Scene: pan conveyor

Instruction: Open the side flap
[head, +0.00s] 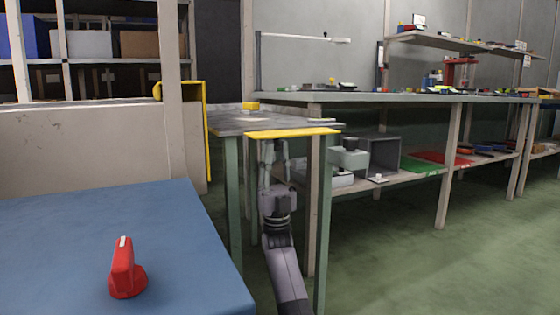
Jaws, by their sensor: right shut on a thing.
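The side flap looks to be the grey panel (240,123) with a yellow front edge (292,132), lying about level at the near end of the long workbench. My right gripper (273,147) comes up from below, with its fingers pointing up at the underside of the yellow edge. It is shut on the flap at that edge; the fingertips are partly hidden by the edge. My left gripper is not in view.
A blue surface (100,245) with a red knob (124,268) fills the lower left. A low wall with a post (172,130) and a yellow frame (205,90) stand left of the flap. The workbench (400,97) holds small items; green floor is clear at lower right.

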